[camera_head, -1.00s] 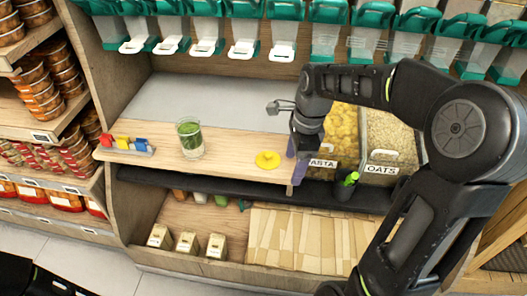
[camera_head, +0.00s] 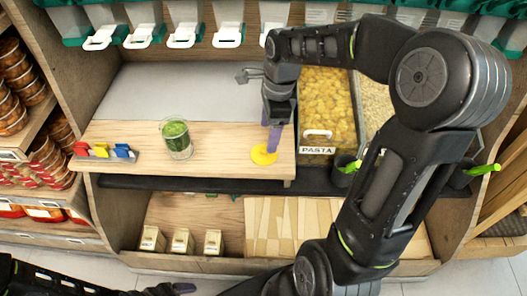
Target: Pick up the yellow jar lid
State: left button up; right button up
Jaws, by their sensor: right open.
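The yellow jar lid (camera_head: 261,157) lies flat on the wooden shelf board, near its front right corner. My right gripper (camera_head: 272,140) points down over the lid, its purple fingers open. The fingers hide part of the lid's far right side, and I cannot tell whether they touch it. A glass jar (camera_head: 177,139) with green contents stands upright to the left of the lid. My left gripper (camera_head: 178,288) shows only in part at the bottom edge; its jaws cannot be made out.
Red, yellow and blue clips (camera_head: 104,151) sit at the board's left end. A pasta bin (camera_head: 327,110) is right of the board. A dark ledge (camera_head: 210,185) runs below the board, with small cartons (camera_head: 183,240) lower down. Dispensers line the back.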

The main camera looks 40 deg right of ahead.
aim_at(265, 149)
jog(key=shift+a+f, duration=0.1)
jog(key=shift+f, duration=0.4)
jog(key=shift+f, duration=0.1)
jog(key=f, duration=0.3)
jog(key=a+f, duration=0.1)
jog(key=f, duration=0.1)
jog(key=shift+w, duration=0.15)
jog(key=shift+c, duration=0.4)
jog(key=c, duration=0.9)
grip_shut()
jog(key=shift+f, duration=0.1)
